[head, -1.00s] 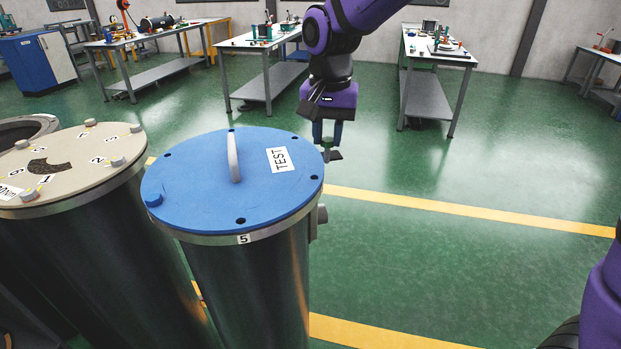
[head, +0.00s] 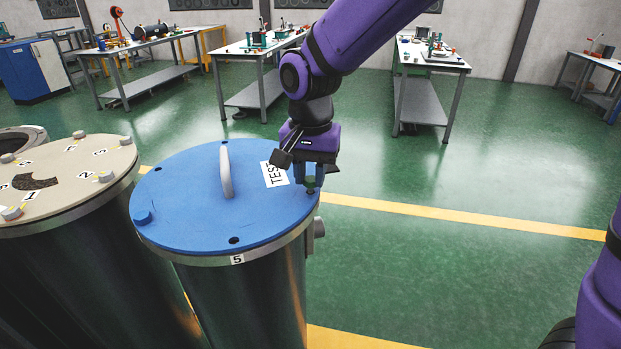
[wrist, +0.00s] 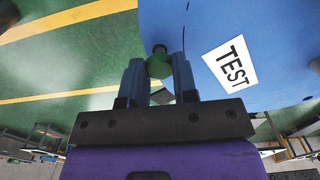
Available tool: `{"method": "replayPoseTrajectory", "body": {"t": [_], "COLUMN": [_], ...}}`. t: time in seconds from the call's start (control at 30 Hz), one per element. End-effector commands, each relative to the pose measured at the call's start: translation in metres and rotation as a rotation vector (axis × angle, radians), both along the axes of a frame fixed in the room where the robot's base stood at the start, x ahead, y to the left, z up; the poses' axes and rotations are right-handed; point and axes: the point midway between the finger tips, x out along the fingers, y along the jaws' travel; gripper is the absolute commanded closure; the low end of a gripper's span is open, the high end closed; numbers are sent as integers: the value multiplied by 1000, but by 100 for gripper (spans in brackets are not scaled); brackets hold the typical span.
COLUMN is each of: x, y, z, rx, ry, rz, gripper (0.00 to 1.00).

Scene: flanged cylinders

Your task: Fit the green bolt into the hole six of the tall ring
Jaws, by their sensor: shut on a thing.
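My gripper (head: 309,178) is shut on the green bolt (head: 310,182), at the right edge of the blue lid (head: 200,200). In the wrist view the bolt's green head (wrist: 159,68) sits between the two fingers, with its dark shank end (wrist: 160,48) beyond them, close to the lid's edge. The lid covers the tall cylinder's ring (head: 205,261), which bears a tag "5" (head: 237,259) at the front. A dark hole (head: 234,240) lies near that tag. I see no tag six. Whether the bolt touches the lid or is over a hole, I cannot tell.
A beige-topped cylinder (head: 75,175) stands close on the left.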

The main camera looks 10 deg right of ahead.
Motion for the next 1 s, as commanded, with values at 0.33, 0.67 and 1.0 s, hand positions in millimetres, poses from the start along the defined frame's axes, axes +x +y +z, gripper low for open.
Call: {"method": "replayPoseTrajectory", "body": {"t": [0.33, 0.67, 1.0], "x": [0, 0, 0], "y": [0, 0, 0], "z": [-13, -16, -6], "rx": [1, 1, 1], "ry": [0, 0, -3], "rz": [0, 0, 0], "gripper": [100, 48, 48]}}
